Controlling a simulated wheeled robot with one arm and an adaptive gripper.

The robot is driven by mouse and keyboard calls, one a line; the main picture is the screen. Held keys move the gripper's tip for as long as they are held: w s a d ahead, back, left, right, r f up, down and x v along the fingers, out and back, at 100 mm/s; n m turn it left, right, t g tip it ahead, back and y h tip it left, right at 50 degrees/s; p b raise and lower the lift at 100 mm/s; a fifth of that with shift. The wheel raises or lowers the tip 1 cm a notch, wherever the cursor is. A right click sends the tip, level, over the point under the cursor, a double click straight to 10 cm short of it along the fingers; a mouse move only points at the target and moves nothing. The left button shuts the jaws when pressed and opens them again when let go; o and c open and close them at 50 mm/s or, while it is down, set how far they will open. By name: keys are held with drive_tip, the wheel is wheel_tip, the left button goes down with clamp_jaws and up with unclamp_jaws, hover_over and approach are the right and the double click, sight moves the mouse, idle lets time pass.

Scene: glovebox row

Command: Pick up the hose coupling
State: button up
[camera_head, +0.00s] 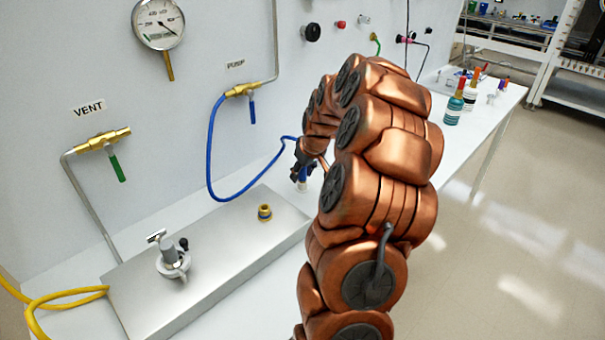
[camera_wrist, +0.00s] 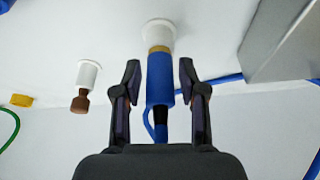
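The hose coupling (camera_wrist: 159,80) is a blue cylinder with a brass ring at one end, seated at a white round holder (camera_wrist: 159,30). A blue hose (camera_head: 211,150) loops down from the PUMP valve towards it. My gripper (camera_wrist: 159,85) is open, with one dark finger on each side of the coupling and a visible gap on both sides. In the camera_head view my gripper (camera_head: 302,170) is low over the white bench beyond the steel plate; the white holder (camera_head: 302,186) shows just below it. My arm hides part of the bench there.
The steel plate (camera_head: 225,251) carries a brass fitting (camera_head: 265,212) and a grey clamp-like device (camera_head: 173,263). A white post with a brown end (camera_wrist: 86,82) stands beside the coupling. Bottles (camera_head: 454,106) stand farther right on the bench. The wall panel is close on the left.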

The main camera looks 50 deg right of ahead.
clamp_jaws()
drive_tip(key=shift+r, duration=0.15)
